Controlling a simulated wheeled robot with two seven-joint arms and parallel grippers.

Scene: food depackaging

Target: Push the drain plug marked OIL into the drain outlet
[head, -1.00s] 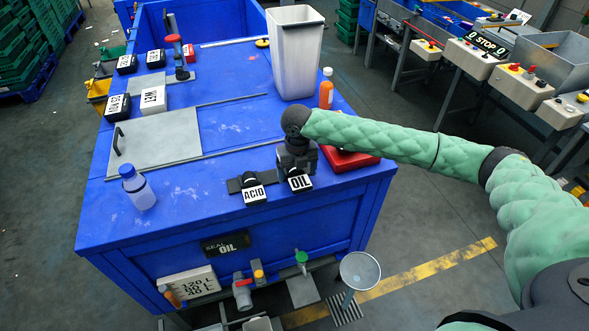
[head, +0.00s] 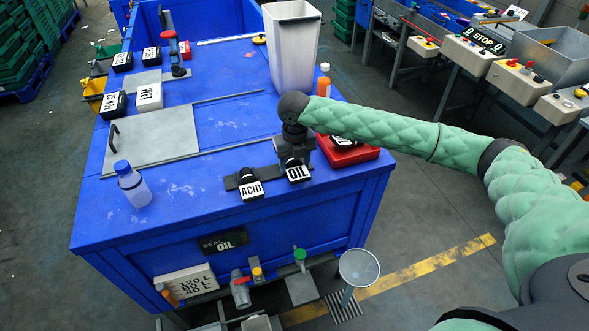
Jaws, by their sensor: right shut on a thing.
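The drain plug marked OIL (head: 298,172) is a black piece with a white label at the near edge of the blue bench top (head: 215,200). My right gripper (head: 294,158) points down and is shut on it; the fingertips are partly hidden. The plug marked ACID (head: 250,188) sits just left of it on a dark strip. A grey pipe outlet with a red handle (head: 240,290) is low on the bench's front, below a plate reading SEAL OIL (head: 223,242). I cannot tell whether that is the drain outlet. My left gripper is out of view.
A red tray (head: 347,154) holding a labelled black piece is right of my gripper, partly behind my arm. A tall white bin (head: 290,55) and an orange bottle (head: 323,87) stand behind. A clear bottle (head: 132,183) stands left. A funnel (head: 359,268) is below the front edge.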

